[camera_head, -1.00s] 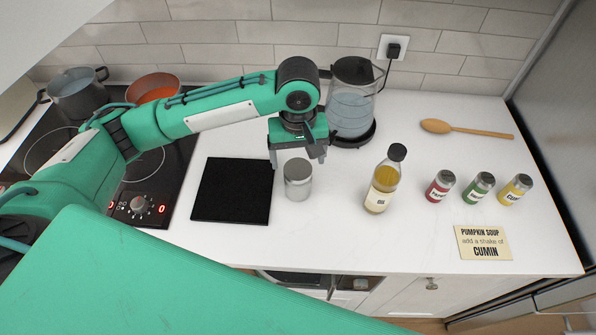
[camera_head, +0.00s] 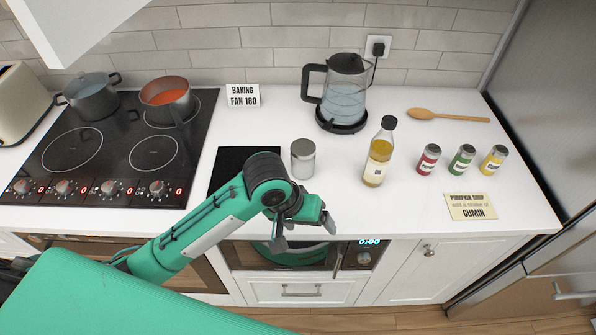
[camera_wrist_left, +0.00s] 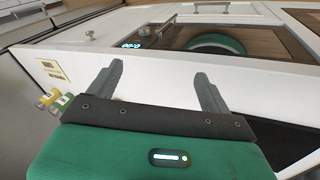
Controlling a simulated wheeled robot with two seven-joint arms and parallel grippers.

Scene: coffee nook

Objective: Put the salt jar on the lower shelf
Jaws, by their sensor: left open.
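A glass jar with a grey lid and pale contents (camera_head: 303,160), which looks like the salt jar, stands upright on the white counter (camera_head: 340,195), just right of a black mat (camera_head: 230,163). Its label does not show. My left gripper (camera_head: 304,232) is open and empty at the counter's front edge, apart from the jar and nearer to me. In the left wrist view its two fingers (camera_wrist_left: 160,78) are spread with nothing between them; the jar is not in that view. I cannot make out a lower shelf for certain. My right gripper is not in view.
An oil bottle (camera_head: 378,160) and several spice jars, one red-labelled (camera_head: 428,159), stand to the right. A kettle (camera_head: 345,95) and wooden spoon (camera_head: 447,116) are behind. The hob (camera_head: 100,150) is left. Below the counter are an appliance with a lit display (camera_head: 369,242) and a drawer (camera_head: 305,291).

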